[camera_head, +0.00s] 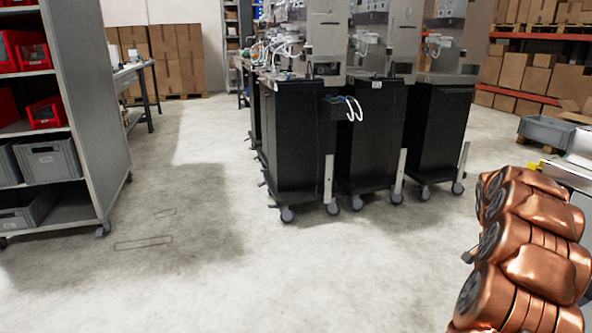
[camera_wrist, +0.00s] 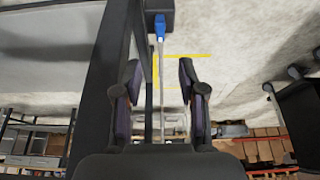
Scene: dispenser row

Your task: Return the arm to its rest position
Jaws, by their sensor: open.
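My gripper (camera_wrist: 158,75) shows in the wrist view with its two dark fingers spread apart. Nothing is clasped between them. A blue plug (camera_wrist: 160,24) with a thin pale cable (camera_wrist: 161,60) lies beyond the fingertips, and the cable runs down the picture in the gap between the fingers. I cannot tell how far it is from them. In the head view my copper-coloured arm (camera_head: 535,255) is folded at the lower right, and the gripper is out of that view.
Black wheeled dispenser carts (camera_head: 295,140) stand in a row at centre. A grey shelf rack (camera_head: 88,110) with red and grey bins is at left. A grey crate (camera_head: 548,130) sits at right. The concrete floor (camera_head: 210,240) in front is clear.

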